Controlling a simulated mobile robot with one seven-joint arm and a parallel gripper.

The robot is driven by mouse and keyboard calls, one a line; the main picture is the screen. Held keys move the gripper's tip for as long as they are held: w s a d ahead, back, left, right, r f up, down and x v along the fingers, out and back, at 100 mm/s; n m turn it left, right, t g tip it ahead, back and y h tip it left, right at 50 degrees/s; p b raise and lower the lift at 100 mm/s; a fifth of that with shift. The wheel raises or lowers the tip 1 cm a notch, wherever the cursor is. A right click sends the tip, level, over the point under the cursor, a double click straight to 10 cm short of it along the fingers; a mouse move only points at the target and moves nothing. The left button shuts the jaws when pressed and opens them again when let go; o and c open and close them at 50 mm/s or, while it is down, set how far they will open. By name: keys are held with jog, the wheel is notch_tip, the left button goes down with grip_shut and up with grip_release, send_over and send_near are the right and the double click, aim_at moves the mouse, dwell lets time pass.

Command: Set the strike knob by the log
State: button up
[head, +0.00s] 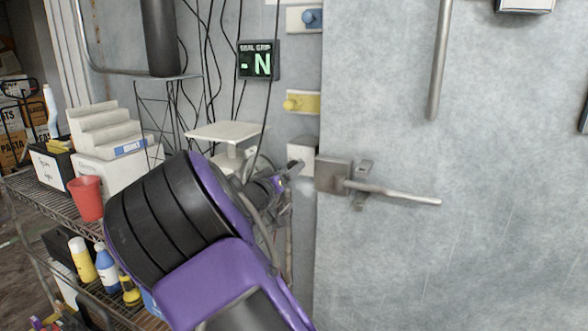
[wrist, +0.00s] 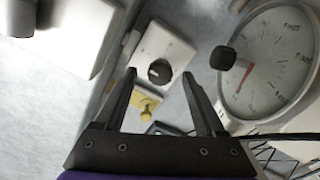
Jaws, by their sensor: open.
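The likely strike knob (wrist: 159,72) is a round black knob on a white plate (wrist: 172,50) in the wrist view. The same plate seems to be the white box (head: 303,150) beside the door latch in the head view. My gripper (wrist: 159,77) is open, and the knob appears between its fingertips in the picture; no contact is visible, and the gap is hard to judge. In the head view my gripper (head: 297,170) is small, just below the white box, with my purple arm in front. I cannot make out a log with readable entries.
A round gauge (wrist: 270,60) with a red needle is close to the right finger in the wrist view. The door handle (head: 400,193) juts right; a wire shelf (head: 30,190) stands left.

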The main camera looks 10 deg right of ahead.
jog(key=shift+x, duration=1.9)
grip_shut()
